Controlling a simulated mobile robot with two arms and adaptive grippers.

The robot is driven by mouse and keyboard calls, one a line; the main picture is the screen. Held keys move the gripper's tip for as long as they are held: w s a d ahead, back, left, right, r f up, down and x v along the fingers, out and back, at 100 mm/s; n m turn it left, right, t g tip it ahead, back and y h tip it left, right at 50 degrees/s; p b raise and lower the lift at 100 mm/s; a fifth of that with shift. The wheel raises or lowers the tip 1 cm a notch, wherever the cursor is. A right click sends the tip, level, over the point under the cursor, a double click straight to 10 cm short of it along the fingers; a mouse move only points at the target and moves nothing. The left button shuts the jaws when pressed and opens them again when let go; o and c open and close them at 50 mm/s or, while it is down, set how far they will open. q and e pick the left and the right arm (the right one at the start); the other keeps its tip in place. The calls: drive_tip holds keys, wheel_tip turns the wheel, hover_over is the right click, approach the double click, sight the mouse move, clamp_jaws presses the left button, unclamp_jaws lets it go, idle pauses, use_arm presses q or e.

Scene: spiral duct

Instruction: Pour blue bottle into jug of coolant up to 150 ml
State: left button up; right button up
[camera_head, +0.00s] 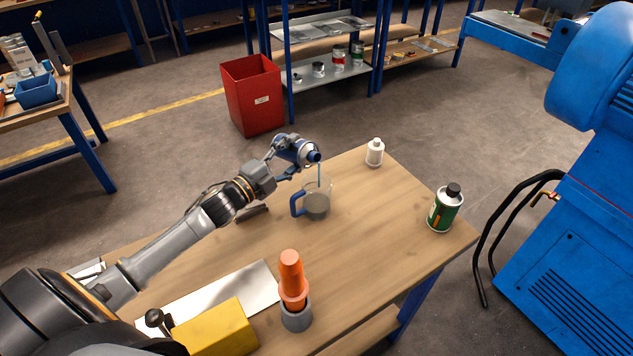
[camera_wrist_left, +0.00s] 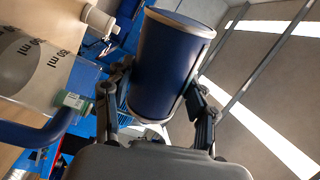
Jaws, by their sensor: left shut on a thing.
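The blue bottle (camera_head: 294,151) is tilted on its side in my left gripper (camera_head: 281,161), its dark mouth pointing right and slightly down. A thin bluish stream (camera_head: 319,172) runs from the mouth down into the jug. The clear jug (camera_head: 318,204) with a blue handle stands upright on the table, with greyish liquid low inside. In the left wrist view the bottle's blue body (camera_wrist_left: 166,66) sits between both fingers (camera_wrist_left: 157,100). The jug (camera_wrist_left: 35,65) shows at the left there with ml markings; the level against them is not clear. My right gripper is not in view.
On the wooden table (camera_head: 385,250) are a white bottle (camera_head: 375,153), a green can (camera_head: 445,208), orange cones (camera_head: 292,280) in a grey holder, a yellow box (camera_head: 215,328) and a metal sheet (camera_head: 222,298). A red bin (camera_head: 252,95) stands on the floor behind.

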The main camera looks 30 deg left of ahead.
use_arm(q)
drive_tip(key=shift+a+f+m+b, duration=0.15)
drive_tip(key=shift+f+m+b, duration=0.35)
drive_tip(key=shift+b, duration=0.15)
idle(1.7)
